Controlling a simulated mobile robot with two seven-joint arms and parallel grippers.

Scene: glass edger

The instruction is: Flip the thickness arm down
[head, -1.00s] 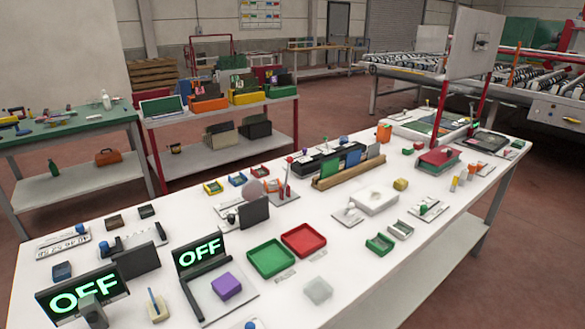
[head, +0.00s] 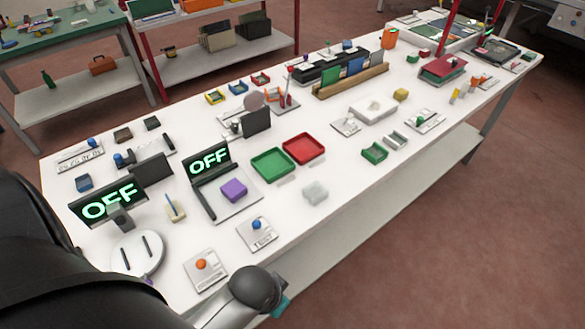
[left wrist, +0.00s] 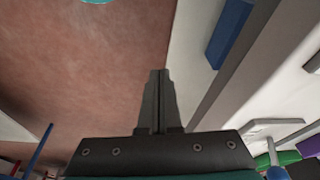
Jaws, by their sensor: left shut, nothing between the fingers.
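I cannot tell for sure which part is the thickness arm. Candidates on the white table are a scale plate with a blue knob (head: 80,154) and a grey device with a blue-knobbed lever (head: 145,152), both at the left end in the head view. My left gripper (left wrist: 160,75) is shut and empty in the left wrist view, over the floor and the table's edge. In the head view my dark wrist with a teal part shows at the near edge; the fingers are hidden. My right gripper is not in view.
Two OFF screens (head: 107,204) (head: 209,160) stand near the left end. A TEST plate with a blue button (head: 257,234), an orange-button plate (head: 205,268) and a round white dial (head: 137,255) lie near the front. Green (head: 273,165) and red (head: 304,149) trays lie mid-table.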

